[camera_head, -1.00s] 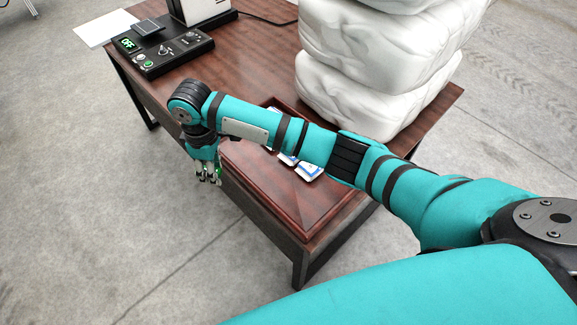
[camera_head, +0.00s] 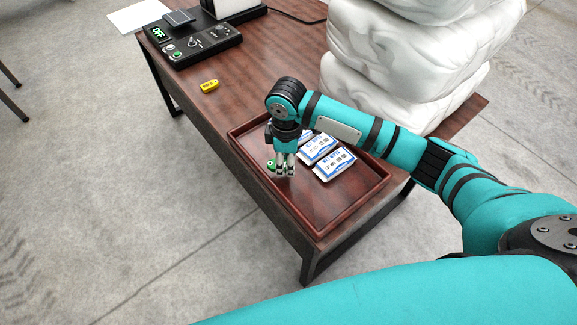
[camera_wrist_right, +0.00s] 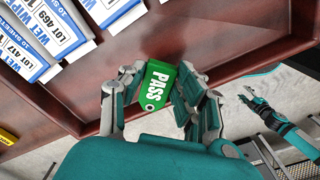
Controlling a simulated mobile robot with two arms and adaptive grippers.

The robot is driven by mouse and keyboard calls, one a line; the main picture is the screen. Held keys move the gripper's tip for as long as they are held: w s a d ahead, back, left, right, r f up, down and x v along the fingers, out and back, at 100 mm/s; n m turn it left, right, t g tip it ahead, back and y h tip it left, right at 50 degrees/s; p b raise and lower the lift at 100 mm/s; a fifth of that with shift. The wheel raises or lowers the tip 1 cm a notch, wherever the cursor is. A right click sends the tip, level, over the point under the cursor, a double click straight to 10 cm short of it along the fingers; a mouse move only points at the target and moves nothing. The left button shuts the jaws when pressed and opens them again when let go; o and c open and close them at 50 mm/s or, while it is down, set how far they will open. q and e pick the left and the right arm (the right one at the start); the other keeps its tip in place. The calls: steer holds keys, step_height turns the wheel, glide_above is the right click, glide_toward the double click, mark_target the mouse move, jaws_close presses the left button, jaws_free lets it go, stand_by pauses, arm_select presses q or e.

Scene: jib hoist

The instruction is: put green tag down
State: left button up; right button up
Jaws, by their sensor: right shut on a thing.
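The green tag (camera_wrist_right: 158,85), marked PASS, is held between the fingers of my right gripper (camera_wrist_right: 160,100). In the head view my right gripper (camera_head: 284,172) points down over the left part of the wooden tray (camera_head: 335,222), and a bit of the green tag (camera_head: 270,164) shows beside its fingers. I cannot tell whether the tag touches the tray floor. Several white and blue wet-wipe packs (camera_head: 334,163) lie in the tray to the right of the gripper, partly hidden by my arm. My left gripper (camera_wrist_right: 250,98) shows small at the right of the wrist view, away from the tray.
A yellow tag (camera_head: 209,86) lies on the table left of the tray. A black control box (camera_head: 190,45) with a green OFF display stands at the far left end. Large white wrapped bundles (camera_head: 400,75) are stacked behind the tray. The tray's front part is bare.

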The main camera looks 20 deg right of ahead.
steer(key=shift+d+f, duration=0.2)
steer(key=shift+f, duration=1.55)
steer(key=o, duration=1)
steer(key=shift+f, duration=0.15)
steer(key=shift+c, duration=0.2)
step_height(320, 180, up, 12)
steer(key=shift+r, duration=0.15)
